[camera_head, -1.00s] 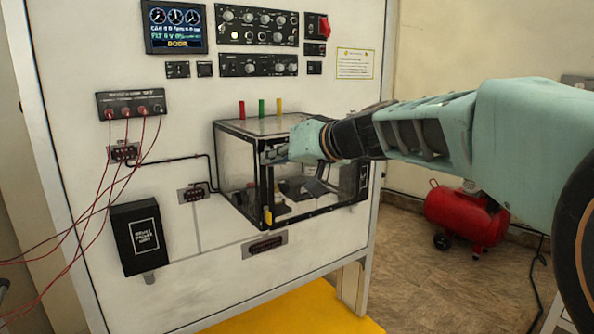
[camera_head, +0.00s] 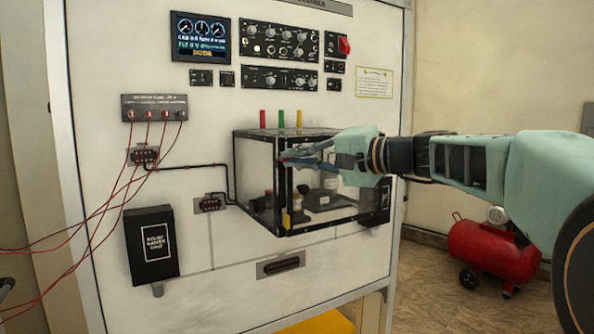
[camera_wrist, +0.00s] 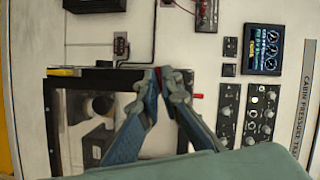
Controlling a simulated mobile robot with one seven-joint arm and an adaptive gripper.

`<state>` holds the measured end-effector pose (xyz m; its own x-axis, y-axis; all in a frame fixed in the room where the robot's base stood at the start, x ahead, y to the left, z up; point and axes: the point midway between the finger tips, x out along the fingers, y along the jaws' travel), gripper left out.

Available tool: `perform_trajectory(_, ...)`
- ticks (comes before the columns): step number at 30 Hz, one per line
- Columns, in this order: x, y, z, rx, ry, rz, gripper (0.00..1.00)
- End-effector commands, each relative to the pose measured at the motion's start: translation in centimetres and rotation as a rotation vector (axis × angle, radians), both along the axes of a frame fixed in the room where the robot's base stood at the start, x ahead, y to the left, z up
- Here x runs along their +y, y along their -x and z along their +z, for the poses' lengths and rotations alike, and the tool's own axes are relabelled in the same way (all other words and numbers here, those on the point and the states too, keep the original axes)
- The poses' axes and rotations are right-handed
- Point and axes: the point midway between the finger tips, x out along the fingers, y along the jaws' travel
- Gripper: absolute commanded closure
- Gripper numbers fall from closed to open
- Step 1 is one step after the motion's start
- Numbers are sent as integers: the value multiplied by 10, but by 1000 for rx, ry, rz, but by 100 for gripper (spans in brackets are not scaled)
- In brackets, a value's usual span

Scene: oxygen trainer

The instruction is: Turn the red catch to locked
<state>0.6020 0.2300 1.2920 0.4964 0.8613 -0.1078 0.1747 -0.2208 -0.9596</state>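The clear box with a black frame (camera_head: 287,214) is fixed to the white panel. My gripper (camera_head: 283,156) reaches in from the right to the upper left corner of the box's front. In the wrist view, my gripper (camera_wrist: 163,74) has its fingertips close together at the frame's edge. A sliver of red (camera_wrist: 158,76), which seems to be the red catch, shows between or just behind the tips. The fingers hide most of it, and I cannot tell whether they press on it or which way it is turned. A yellow catch (camera_head: 285,219) sits at the frame's lower corner.
Red, green and yellow pegs (camera_head: 281,118) stand on the box top. Red cables (camera_head: 125,185) hang on the left, beside a black relief box (camera_head: 152,245). A red compressor (camera_head: 490,250) stands on the floor at right, below my arm.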

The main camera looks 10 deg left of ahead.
Motion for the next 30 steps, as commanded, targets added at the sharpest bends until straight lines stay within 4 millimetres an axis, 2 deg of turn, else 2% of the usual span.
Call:
perform_trajectory(12,-1,-1,-3,151,-194,-4,100)
perform_trajectory(30,-1,-1,-2,186,-239,-4,100)
